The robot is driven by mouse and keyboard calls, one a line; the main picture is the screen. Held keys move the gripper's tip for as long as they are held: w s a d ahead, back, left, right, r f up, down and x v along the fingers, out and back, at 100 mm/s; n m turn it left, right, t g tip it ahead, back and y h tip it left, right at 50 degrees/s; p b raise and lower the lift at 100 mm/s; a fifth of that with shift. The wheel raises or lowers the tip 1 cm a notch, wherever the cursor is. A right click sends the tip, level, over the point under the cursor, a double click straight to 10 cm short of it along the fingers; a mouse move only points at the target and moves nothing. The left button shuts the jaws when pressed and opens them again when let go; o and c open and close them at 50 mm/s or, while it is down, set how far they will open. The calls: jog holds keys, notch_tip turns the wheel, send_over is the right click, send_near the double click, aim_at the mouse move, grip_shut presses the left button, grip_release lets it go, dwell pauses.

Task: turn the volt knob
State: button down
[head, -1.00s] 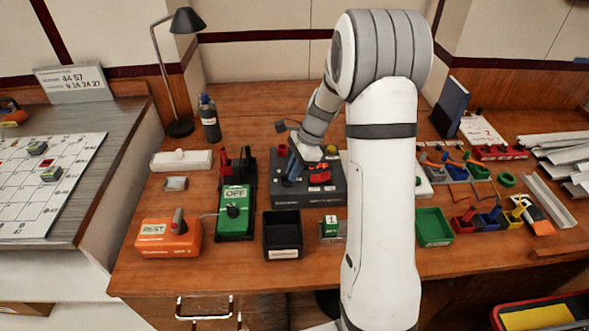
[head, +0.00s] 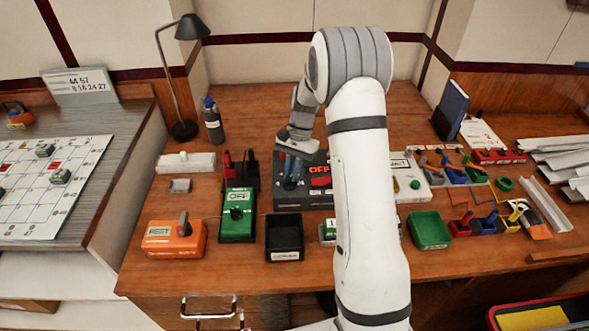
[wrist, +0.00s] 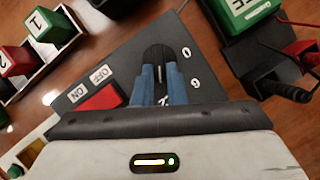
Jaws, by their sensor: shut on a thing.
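The volt knob (wrist: 158,58) is a black, elongated knob on a dark grey panel box (wrist: 125,78) with white scale marks, including 0 and 6. In the wrist view my gripper (wrist: 158,82) has its two blue fingers on either side of the knob, shut on it. The fingers and gripper body hide the near part of the knob and some of the scale. In the head view my gripper (head: 291,172) points down at the left part of the panel box (head: 290,202). The knob itself is hidden there.
A red switch (wrist: 103,98) with ON and OFF labels is on the same panel. A green device (head: 237,213) marked OFF stands to its left, and an empty black bin (head: 285,232) in front. An orange tester (head: 174,240) is at the front left. My arm hides part of the table.

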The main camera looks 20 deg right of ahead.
aim_at(283, 183)
jog(key=n+h, duration=0.1)
jog(key=n, duration=0.1)
jog(key=a+n+g, duration=0.1)
jog(key=n, duration=0.2)
jog(key=shift+w+n+h+p, duration=0.15)
jog(key=shift+n+h+p, duration=0.15)
jog(key=shift+h, duration=0.1)
jog(key=n+h, duration=0.1)
jog(key=n, duration=0.3)
jog(key=shift+a+h, duration=0.35)
jog(key=shift+h, duration=0.05)
jog(key=n, duration=0.2)
jog(key=n+h, duration=0.1)
jog(key=n, duration=0.1)
jog(key=n+h, duration=0.1)
jog(key=n, duration=0.1)
jog(key=shift+s+a+t, duration=0.2)
jog(key=shift+a+t, duration=0.1)
jog(key=shift+a, duration=0.05)
jog(key=n, duration=0.1)
jog(key=n+t, duration=0.1)
jog(key=n, duration=0.1)
jog(key=n+h, duration=0.1)
jog(key=n, duration=0.1)
jog(key=shift+s+a+f+t, duration=0.1)
jog(key=shift+s+a+t, duration=0.15)
jog(key=shift+s+t, duration=0.1)
jog(key=shift+n, duration=0.3)
